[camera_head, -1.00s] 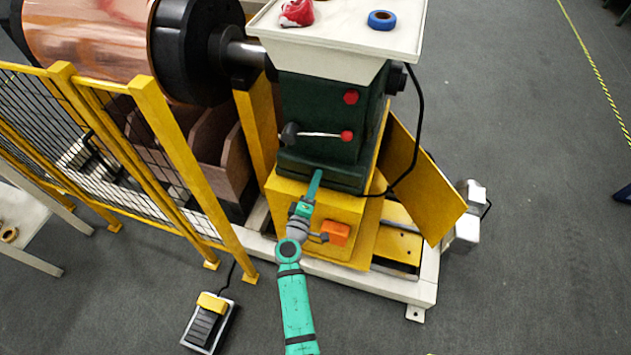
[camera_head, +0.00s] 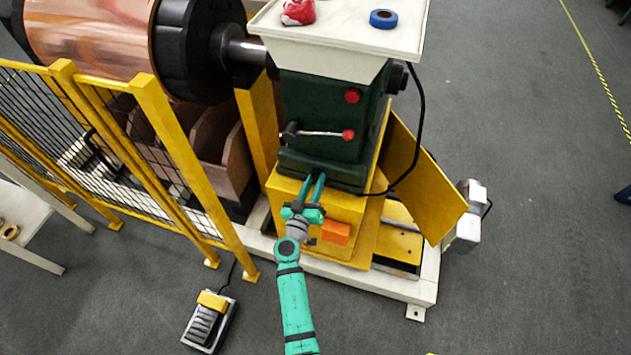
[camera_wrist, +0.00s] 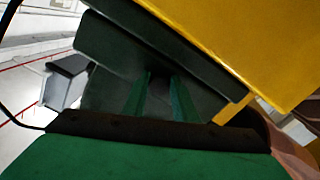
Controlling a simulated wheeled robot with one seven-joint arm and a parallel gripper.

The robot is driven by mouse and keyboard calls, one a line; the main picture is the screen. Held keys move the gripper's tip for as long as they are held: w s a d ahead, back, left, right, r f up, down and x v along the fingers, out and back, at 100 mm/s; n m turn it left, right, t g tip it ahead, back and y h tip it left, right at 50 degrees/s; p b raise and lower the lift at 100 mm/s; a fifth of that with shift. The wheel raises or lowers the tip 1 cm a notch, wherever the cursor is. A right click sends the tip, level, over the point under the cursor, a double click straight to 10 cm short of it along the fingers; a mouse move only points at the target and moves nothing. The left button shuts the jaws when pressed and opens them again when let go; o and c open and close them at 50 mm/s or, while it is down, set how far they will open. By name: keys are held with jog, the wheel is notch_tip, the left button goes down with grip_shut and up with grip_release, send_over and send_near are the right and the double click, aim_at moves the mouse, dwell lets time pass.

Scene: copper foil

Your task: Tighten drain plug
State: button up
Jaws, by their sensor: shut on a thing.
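My gripper (camera_head: 313,180) reaches up to the lower front of the dark green gear housing (camera_head: 325,150). Its two green fingers are slightly apart, and their tips meet the foot of the housing. In the wrist view the fingers (camera_wrist: 160,92) run to a small dark shape, the drain plug (camera_wrist: 159,74), held between their tips. The plug is in deep shadow, so its thread and seating cannot be told. In the head view the fingertips hide the plug.
A yellow base (camera_head: 345,205) with an orange box (camera_head: 336,233) is beneath. A yellow fence (camera_head: 165,140) and copper roll (camera_head: 90,45) are left. A black cable (camera_head: 418,130) hangs right. A foot pedal (camera_head: 209,320) lies on the floor. The lever (camera_head: 320,133) is above.

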jog(key=m, duration=0.5)
jog(key=shift+a+f+m, duration=0.15)
jog(key=shift+a+m, duration=0.05)
jog(key=shift+m, duration=0.1)
jog(key=m, duration=0.5)
jog(key=shift+w+a, duration=0.1)
jog(key=shift+a, duration=0.1)
jog(key=shift+m, duration=0.3)
jog(key=o, duration=1.1)
jog(key=v, duration=1)
jog(key=shift+s+a, duration=0.1)
jog(key=shift+s, duration=0.3)
